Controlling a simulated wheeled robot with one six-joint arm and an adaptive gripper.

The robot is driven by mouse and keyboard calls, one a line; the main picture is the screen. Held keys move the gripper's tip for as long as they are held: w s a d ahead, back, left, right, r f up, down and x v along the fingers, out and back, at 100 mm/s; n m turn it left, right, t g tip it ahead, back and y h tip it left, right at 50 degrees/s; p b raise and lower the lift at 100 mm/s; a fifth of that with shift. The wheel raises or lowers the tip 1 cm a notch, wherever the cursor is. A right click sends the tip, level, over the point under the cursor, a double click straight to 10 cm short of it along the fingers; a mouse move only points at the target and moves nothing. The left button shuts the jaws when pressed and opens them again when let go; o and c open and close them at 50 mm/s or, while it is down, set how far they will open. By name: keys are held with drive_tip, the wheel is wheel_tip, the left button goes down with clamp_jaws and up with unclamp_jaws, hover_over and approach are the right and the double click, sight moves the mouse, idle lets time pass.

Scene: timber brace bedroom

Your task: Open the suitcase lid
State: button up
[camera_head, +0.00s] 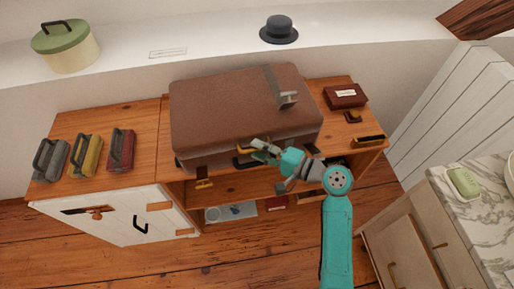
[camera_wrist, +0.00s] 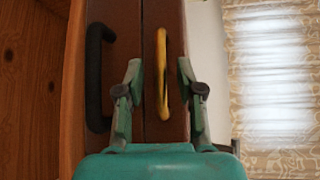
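The brown suitcase (camera_head: 225,110) lies flat on the wooden cabinet with its lid shut. In the wrist view its front face (camera_wrist: 125,25) shows a seam, with a yellow handle (camera_wrist: 161,90) to the right and a black handle (camera_wrist: 92,80) to the left. The yellow handle appears to be on the lid half. My gripper (camera_head: 259,150) is at the suitcase's front, right of its middle. In the wrist view my gripper (camera_wrist: 160,68) is open, its fingers on either side of the yellow handle. I cannot tell whether they touch it.
The wooden cabinet (camera_head: 142,117) carries several coloured clothes-iron-like objects on the left and a dark red box (camera_head: 345,95) on the right. A black hat (camera_head: 279,28) and a green-lidded pot (camera_head: 65,48) stand on the ledge behind. A marble counter (camera_head: 480,215) is at right.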

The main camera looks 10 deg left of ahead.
drive_tip(key=shift+w+a, duration=0.25)
drive_tip(key=shift+a, duration=0.3)
clamp_jaws()
